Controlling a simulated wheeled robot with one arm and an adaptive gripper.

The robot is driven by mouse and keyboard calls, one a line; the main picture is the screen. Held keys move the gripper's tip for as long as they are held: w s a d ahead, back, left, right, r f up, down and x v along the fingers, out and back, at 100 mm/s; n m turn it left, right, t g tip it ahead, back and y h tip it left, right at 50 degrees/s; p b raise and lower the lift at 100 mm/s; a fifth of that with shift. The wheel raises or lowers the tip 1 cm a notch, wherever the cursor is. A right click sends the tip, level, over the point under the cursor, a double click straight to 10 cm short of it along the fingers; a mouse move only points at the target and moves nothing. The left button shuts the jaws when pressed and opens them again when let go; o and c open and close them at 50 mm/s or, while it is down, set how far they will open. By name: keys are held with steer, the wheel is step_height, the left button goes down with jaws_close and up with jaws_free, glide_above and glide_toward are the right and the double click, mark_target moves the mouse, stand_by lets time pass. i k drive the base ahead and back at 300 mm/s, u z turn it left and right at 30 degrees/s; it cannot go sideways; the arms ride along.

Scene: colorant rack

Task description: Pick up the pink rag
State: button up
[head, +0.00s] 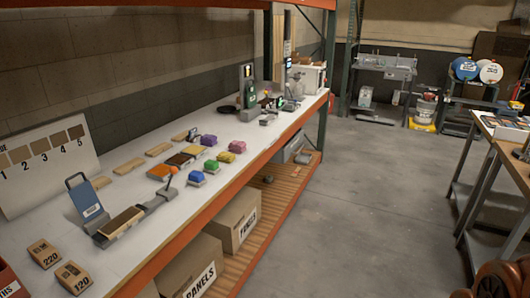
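A small pink folded piece (237,147), which looks like the pink rag, lies on a pale base on the long white workbench (128,163) at the left. It sits at the right end of a group of coloured pieces, near the bench's front edge. A purple piece (208,140) lies to its left, and a yellow piece (226,157) lies just in front of it.
Green (211,166), blue (196,178) and orange (159,172) pieces lie nearby. A sanding block with a long handle (122,222) is nearer. An orange shelf beam (250,170) edges the bench. The grey floor (360,210) is clear; a table stands right.

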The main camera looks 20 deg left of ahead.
mark_target(236, 147)
steer(key=z, duration=0.05)
steer(key=i, duration=1.15)
steer(key=u, duration=0.65)
steer(key=i, duration=1.15)
steer(key=u, duration=1.5)
steer(key=i, duration=0.6)
steer(key=u, duration=0.55)
